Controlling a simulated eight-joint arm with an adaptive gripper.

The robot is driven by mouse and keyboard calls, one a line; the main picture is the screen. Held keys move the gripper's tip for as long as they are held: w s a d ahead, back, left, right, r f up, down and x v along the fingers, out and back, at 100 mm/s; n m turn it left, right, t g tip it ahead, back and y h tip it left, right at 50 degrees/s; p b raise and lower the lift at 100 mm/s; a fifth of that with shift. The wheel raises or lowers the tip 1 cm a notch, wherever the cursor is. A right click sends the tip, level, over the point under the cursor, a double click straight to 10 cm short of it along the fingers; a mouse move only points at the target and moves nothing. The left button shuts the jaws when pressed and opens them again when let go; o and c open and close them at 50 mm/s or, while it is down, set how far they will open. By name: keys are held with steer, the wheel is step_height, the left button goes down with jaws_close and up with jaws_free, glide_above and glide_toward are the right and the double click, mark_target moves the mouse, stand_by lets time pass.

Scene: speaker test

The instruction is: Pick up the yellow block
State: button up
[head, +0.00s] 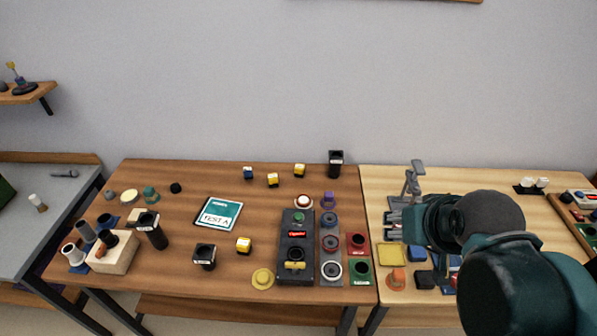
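Several small blocks with yellow faces and dark parts stand on the brown table. One yellow block (244,245) is near the front middle. Two more, a yellow block (299,170) and another yellow block (272,180), are towards the back. Which one the task means, I cannot tell. My gripper (403,198) is over the light wooden table at the right, well apart from these blocks. Its grey fingers are small and partly hidden by my arm, so its opening is unclear. I see no block in it.
A dark button panel (296,246) and coloured holders stand right of the front block. A black cup (205,256), a teal-edged card (219,213) and a yellow disc (263,279) lie near it. A black cup (336,164) stands at the back. My arm covers much of the light table (375,184).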

stand_by(0.4)
steer(key=a, duration=0.1)
steer(key=m+g+p, duration=0.7)
steer(key=m, duration=1.2)
glide_above(243, 241)
steer(key=f, duration=1)
steer(key=d+f, duration=0.1)
steer(key=f, duration=0.4)
steer(key=shift+w+f, duration=0.2)
steer(key=shift+s+a+f+m, duration=0.2)
steer(key=shift+a+f+m, duration=0.1)
steer(key=shift+a+f, duration=0.15)
steer(key=shift+f+b, duration=0.3)
steer(key=shift+f, duration=0.95)
